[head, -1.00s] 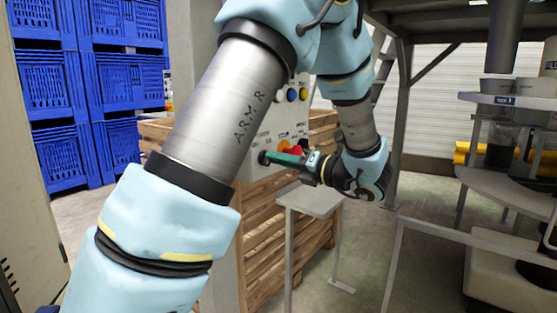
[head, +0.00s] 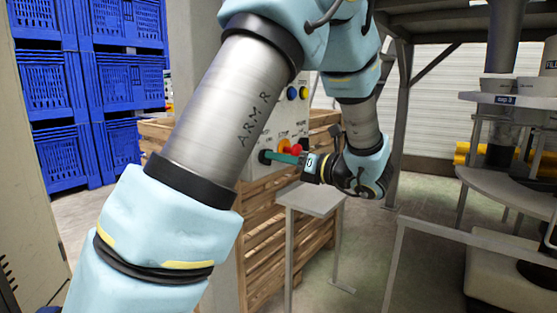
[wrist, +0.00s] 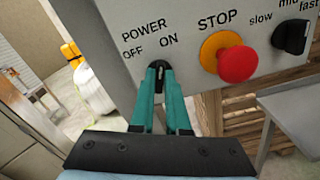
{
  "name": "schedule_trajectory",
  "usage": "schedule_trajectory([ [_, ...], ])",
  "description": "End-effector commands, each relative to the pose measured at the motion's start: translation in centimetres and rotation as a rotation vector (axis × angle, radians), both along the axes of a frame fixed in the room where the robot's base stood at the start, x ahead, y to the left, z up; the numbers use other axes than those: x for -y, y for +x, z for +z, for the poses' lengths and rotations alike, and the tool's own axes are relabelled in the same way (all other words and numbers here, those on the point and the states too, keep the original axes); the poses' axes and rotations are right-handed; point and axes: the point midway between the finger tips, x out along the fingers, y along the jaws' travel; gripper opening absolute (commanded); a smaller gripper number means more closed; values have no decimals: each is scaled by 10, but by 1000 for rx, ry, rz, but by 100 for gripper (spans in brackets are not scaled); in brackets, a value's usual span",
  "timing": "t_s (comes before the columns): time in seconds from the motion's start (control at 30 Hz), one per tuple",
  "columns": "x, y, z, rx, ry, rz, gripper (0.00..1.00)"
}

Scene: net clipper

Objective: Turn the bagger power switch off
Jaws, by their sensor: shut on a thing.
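The power switch (wrist: 158,66) is a small dark knob under the POWER, OFF and ON labels on the grey control panel (wrist: 185,20). My gripper (wrist: 158,75) has two teal fingers closed on the knob, one on each side, and they hide most of it in the wrist view. The knob's exact angle cannot be told. In the head view my gripper (head: 272,156) reaches left to the lower left of the panel (head: 262,135), where the dark switch (head: 264,156) shows at the fingertips.
A red STOP button (wrist: 237,64) on a yellow base sits close right of the fingers. A black speed knob (wrist: 292,37) is farther right. A small grey metal stand (head: 313,200) is below my gripper. Wooden crates (head: 270,225) and blue crates (head: 60,90) stand behind.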

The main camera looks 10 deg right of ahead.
Motion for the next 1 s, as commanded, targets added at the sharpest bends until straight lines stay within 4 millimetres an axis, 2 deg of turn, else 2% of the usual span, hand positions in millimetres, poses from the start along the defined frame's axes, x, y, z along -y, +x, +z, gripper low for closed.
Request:
schedule_trajectory([
  [1.0,-3,-4,-4,651,-692,-1,0],
])
